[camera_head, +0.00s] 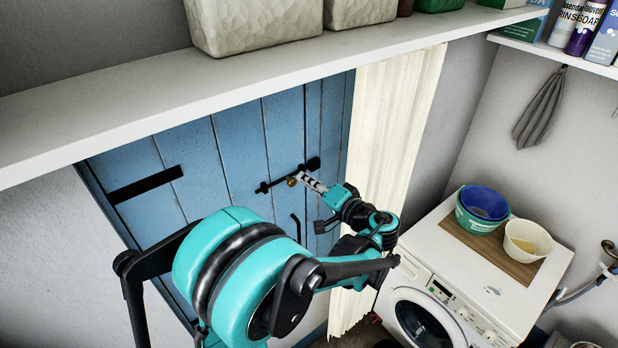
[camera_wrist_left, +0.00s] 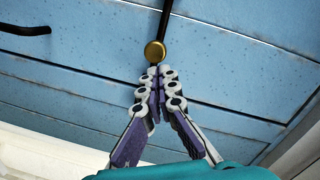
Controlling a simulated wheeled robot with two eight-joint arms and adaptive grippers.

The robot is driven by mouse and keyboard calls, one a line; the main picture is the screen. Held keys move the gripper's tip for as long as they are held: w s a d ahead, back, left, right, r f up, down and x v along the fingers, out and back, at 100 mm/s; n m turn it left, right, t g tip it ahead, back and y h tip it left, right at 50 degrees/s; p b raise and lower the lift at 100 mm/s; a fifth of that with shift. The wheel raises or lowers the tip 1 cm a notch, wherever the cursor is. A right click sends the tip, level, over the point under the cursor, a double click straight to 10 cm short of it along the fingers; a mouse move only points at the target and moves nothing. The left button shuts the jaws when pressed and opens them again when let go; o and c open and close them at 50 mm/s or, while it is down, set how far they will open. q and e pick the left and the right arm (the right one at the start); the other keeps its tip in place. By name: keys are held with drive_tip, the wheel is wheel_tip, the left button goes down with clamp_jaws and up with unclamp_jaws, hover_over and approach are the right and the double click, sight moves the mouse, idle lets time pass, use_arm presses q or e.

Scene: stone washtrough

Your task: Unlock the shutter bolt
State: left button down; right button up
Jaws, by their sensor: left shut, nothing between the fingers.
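The blue plank shutter (camera_head: 235,150) is closed under the shelf. Its black bolt (camera_head: 268,186) lies across the planks and ends at a dark bracket (camera_head: 313,164) on the right. A round brass knob (camera_head: 292,182) sits on the bolt; it also shows in the left wrist view (camera_wrist_left: 155,52). My left gripper (camera_head: 300,179) is shut and empty, its fingertips right at the knob. In the left wrist view the fingertips (camera_wrist_left: 160,72) are just below the knob; I cannot tell whether they touch it. My right gripper is not in view.
A white shelf (camera_head: 250,70) with pale baskets (camera_head: 255,22) runs above the shutter. A cream curtain (camera_head: 395,110) hangs to its right. A black handle (camera_head: 296,228) is below the bolt. A washing machine (camera_head: 470,275) with bowls stands at the right.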

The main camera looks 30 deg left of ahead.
use_arm(q)
drive_tip(key=s, duration=0.1)
drive_tip(key=s+a, duration=0.1)
drive_tip(key=s, duration=0.2)
drive_tip(key=shift+s+a, duration=0.1)
drive_tip(key=shift+a, duration=0.25)
drive_tip(key=shift+r, duration=0.1)
